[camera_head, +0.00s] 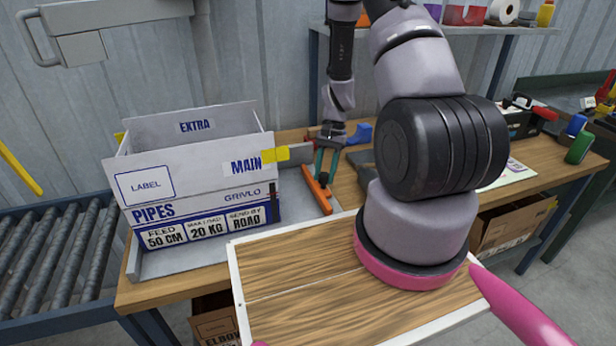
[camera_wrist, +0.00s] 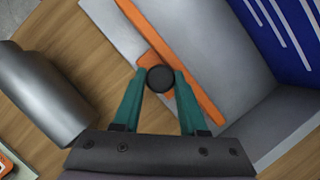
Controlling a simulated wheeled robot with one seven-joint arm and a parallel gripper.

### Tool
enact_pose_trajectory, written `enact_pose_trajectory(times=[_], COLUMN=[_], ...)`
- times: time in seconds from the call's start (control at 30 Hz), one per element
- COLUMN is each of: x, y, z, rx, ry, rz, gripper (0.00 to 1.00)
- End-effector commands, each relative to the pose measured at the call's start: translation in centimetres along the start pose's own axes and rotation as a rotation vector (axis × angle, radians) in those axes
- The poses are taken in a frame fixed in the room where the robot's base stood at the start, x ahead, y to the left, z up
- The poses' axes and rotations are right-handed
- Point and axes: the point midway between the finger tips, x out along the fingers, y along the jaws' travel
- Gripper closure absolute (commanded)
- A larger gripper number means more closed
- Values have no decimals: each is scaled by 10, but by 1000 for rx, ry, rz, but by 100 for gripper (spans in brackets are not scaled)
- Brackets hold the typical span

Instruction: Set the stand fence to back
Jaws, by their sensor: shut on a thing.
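The grey stand (camera_head: 190,262) sits on the wooden workbench and holds a white and blue pipes box (camera_head: 190,195). The orange fence (camera_head: 316,192) is a long bar at the stand's right side; it also shows in the wrist view (camera_wrist: 201,100). A round black knob (camera_wrist: 160,78) is on the fence. My gripper (camera_head: 323,178) points down at the fence, its teal fingers shut on the knob from both sides.
A grey metal cylinder (camera_wrist: 42,92) lies on the bench beside my gripper. A blue object (camera_head: 359,133) stands behind it. A wood-topped panel with a white edge (camera_head: 290,290) is in front. A roller conveyor (camera_head: 60,255) is at the left.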

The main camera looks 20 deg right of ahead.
Motion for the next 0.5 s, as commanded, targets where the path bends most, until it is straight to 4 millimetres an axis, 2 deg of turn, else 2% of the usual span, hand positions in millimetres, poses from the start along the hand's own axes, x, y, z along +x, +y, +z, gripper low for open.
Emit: enact_pose_trajectory(times=[0.3, 0.33, 0.4, 0.5], x=[-2, -3, -3, -2], y=[4, 4, 4, 4], z=[-5, -5, -5, -4], rx=[0, 1, 1, 0], ry=[7, 7, 7, 5], rz=[1, 1, 1, 1], gripper=[100, 54, 28, 28])
